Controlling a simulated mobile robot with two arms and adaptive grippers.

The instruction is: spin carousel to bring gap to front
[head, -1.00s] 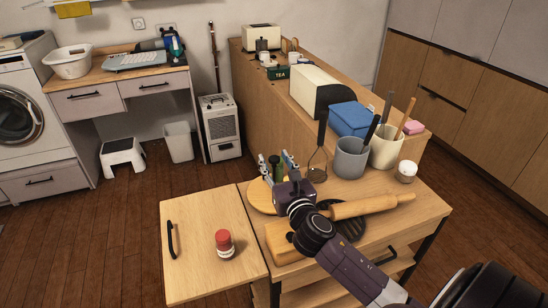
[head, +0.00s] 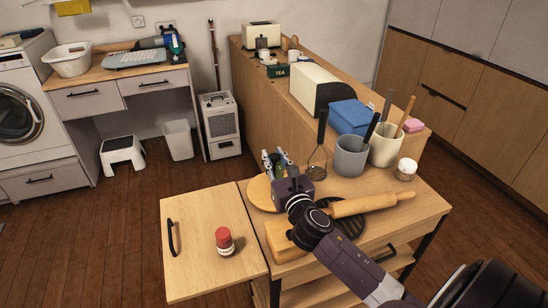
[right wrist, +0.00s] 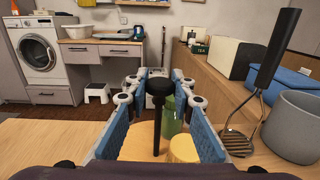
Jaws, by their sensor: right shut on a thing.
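The carousel is a round light-wood turntable (head: 258,193) on the counter, partly hidden behind my right gripper. A black-topped post (right wrist: 158,95) stands up from it. A green bottle (right wrist: 172,115) and a yellow item (right wrist: 183,150) show beside the post in the right wrist view. My right gripper (head: 276,158) reaches over the turntable, its blue-padded fingers shut on the black-topped post. A red-lidded jar (head: 224,241) stands on the pale board left of the counter, apart from the carousel. The gap cannot be made out. My left gripper is not in view.
A rolling pin (head: 372,203) lies on the counter by my right arm. A whisk-like utensil (head: 318,160), grey pot (head: 350,157), cream pot (head: 384,150) and small white jar (head: 405,170) stand behind. The pale board (head: 200,260) has free room around the jar.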

